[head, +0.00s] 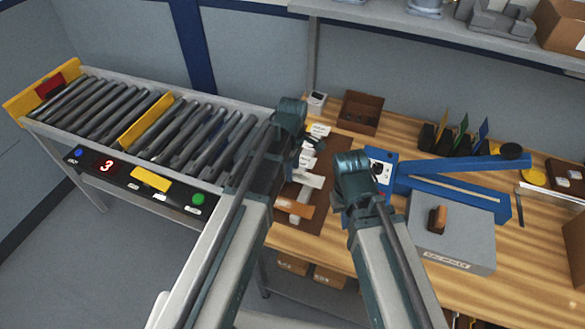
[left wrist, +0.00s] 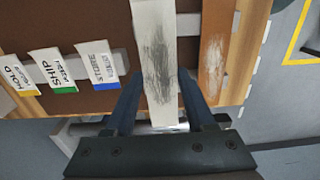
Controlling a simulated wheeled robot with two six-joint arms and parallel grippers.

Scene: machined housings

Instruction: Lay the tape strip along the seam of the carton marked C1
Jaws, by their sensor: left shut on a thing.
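My left gripper (left wrist: 165,98) is shut on a pale, scuffed strip (left wrist: 158,60), which passes between its two fingers. The strip lies over a brown board (left wrist: 110,18). A tan strip (left wrist: 213,55), also scuffed, lies beside it to the right. I cannot tell which of these is the tape strip. In the head view, my left gripper (head: 312,146) is over the board, partly hidden by its wrist. My right gripper (head: 374,186) is to the right of the board, its fingers unclear. Small cartons (head: 292,264) sit under the bench, their marks unreadable; I cannot pick out C1.
Tags reading HOLD, SHIP and STORE (left wrist: 100,62) lie on the board. A blue arm-like tool (head: 460,165) and a grey block (head: 450,238) with a brown-handled item occupy the right bench. A brown open box (head: 360,112) stands behind. A roller conveyor (head: 150,125) is at left.

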